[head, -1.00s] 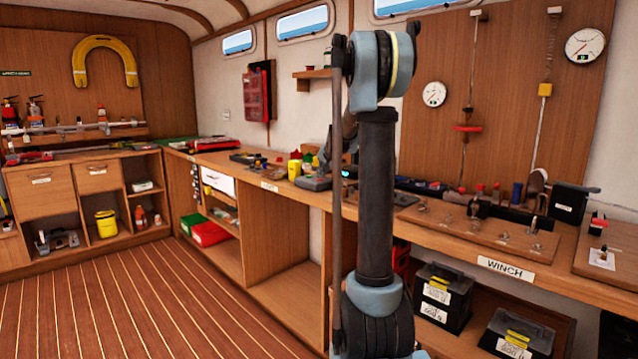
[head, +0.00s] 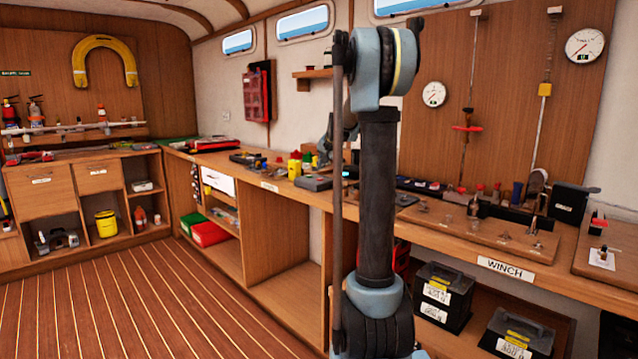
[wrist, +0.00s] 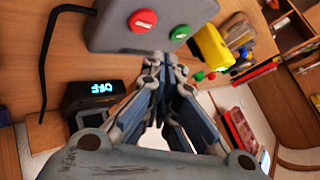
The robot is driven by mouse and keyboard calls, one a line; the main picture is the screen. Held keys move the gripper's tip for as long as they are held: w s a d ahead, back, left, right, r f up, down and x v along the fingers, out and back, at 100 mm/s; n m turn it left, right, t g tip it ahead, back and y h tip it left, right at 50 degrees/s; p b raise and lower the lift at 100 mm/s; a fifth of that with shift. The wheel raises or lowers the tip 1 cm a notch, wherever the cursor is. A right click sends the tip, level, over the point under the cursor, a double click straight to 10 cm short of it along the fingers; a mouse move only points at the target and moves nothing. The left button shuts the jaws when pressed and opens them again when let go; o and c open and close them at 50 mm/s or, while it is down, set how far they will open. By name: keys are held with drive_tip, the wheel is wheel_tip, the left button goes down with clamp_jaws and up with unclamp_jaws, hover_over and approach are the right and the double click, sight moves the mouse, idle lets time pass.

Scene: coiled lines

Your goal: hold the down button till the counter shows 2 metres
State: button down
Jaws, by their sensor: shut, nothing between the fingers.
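A grey control box (wrist: 150,30) lies at the top of the wrist view, with a red button (wrist: 143,20) and a green button (wrist: 180,33). Their labels are too small to read surely. The box also shows on the bench in the head view (head: 313,182). A small black counter (wrist: 90,98) with cyan characters, seemingly "OFF", is left of my gripper. My gripper (wrist: 162,60) is shut and empty, its tips by the box's lower edge in the picture, apart from both buttons. In the head view my arm hides part of this area.
A yellow object (wrist: 211,47) stands right of the box, with small red and green pieces below it. A black cable (wrist: 47,45) runs on the bench at left. In the head view, a board with switches (head: 490,225) lies farther right above the WINCH label.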

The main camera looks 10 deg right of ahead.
drive_tip(key=shift+r, duration=1.4)
drive_tip(key=shift+s, duration=0.1)
drive_tip(key=s+a+f+n+g, duration=0.1)
drive_tip(key=s+f, duration=0.2)
drive_tip(key=s, duration=0.8)
drive_tip(key=s+a+f+n+g, duration=0.1)
drive_tip(key=s+f+n+g, duration=0.15)
drive_tip(key=s, duration=0.75)
drive_tip(key=s+a+f, duration=0.1)
drive_tip(key=s+f, duration=0.3)
drive_tip(key=s, duration=0.7)
drive_tip(key=s+d+f+n+g+h, duration=0.1)
drive_tip(key=s+f, duration=0.7)
drive_tip(key=s, duration=0.4)
drive_tip(key=s+f+n+g+h, duration=0.1)
drive_tip(key=s+f+n+g, duration=0.1)
drive_tip(key=s+f, duration=0.6)
drive_tip(key=s, duration=0.4)
drive_tip(key=shift+s+d+f, duration=0.15)
drive_tip(key=shift+s+d, duration=0.05)
drive_tip(key=shift+d, duration=0.2)
drive_tip(key=shift+w+f+g, duration=0.2)
drive_tip(key=shift+w+g, duration=0.05)
drive_tip(key=shift+w, duration=0.2)
